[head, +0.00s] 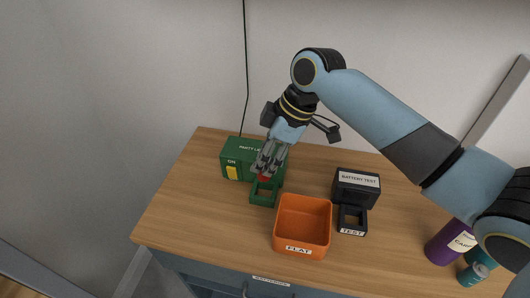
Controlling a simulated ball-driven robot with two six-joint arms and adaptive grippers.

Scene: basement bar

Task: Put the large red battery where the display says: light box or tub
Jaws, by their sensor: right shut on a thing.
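The large red battery (264,178) is mostly hidden by my right gripper (266,170), which is shut on it. The gripper holds it over or at the square opening of the green light box (231,158); I cannot tell whether it is inside. The light box reads "PARTY LI…" and has a yellow switch (232,172) under the word ON. The orange tub (303,222), labelled FLAT, is empty in front. The black battery tester (356,189), labelled BATTERY TEST, stands at right with an empty TEST socket (352,219). Its display reading cannot be seen. My left gripper is not in view.
A purple can (449,243) and a teal can (476,268) stand at the right of the wooden counter (180,210). The counter's left part is clear.

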